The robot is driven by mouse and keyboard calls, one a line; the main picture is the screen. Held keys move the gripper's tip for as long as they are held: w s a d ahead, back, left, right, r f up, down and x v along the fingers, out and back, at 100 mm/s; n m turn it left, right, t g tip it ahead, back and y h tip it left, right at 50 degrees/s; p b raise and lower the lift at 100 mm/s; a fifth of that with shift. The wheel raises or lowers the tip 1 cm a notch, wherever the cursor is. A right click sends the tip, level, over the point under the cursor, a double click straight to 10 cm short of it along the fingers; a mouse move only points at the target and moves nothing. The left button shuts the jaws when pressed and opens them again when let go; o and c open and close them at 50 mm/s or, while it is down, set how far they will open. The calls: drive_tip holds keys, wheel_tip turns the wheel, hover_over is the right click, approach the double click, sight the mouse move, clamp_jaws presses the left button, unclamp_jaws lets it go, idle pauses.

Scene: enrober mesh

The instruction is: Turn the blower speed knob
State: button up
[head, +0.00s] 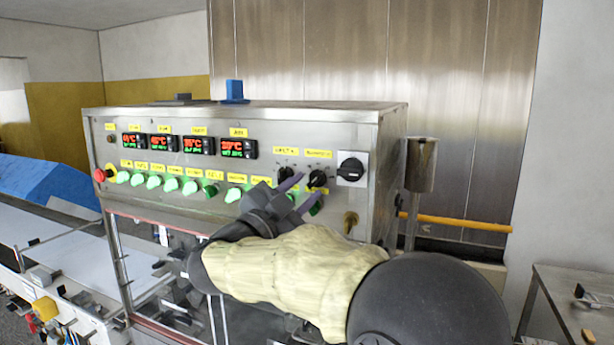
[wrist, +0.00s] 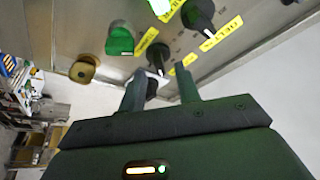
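The control panel carries two black knobs near its right end. The right one (head: 318,178), under a yellow label I cannot read clearly, appears to be the blower speed knob; it also shows in the wrist view (wrist: 157,54). The left black knob (head: 285,174) shows in the wrist view (wrist: 199,14) beside a label seeming to read "BELT". My gripper (head: 305,188) is in front of these knobs in the head view. In the wrist view my gripper (wrist: 160,80) has its two fingers apart, with the right knob just beyond the gap. I see no clear contact.
A black rotary switch (head: 351,169) on a pale plate sits right of the knobs. Green buttons (head: 153,183), temperature displays (head: 198,145) and a red emergency stop (head: 99,175) are leftward. A brass lock (head: 350,221) is below. A steel cylinder (head: 421,165) stands right of the panel.

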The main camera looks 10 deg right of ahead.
drive_tip(key=shift+x, duration=1)
clamp_jaws()
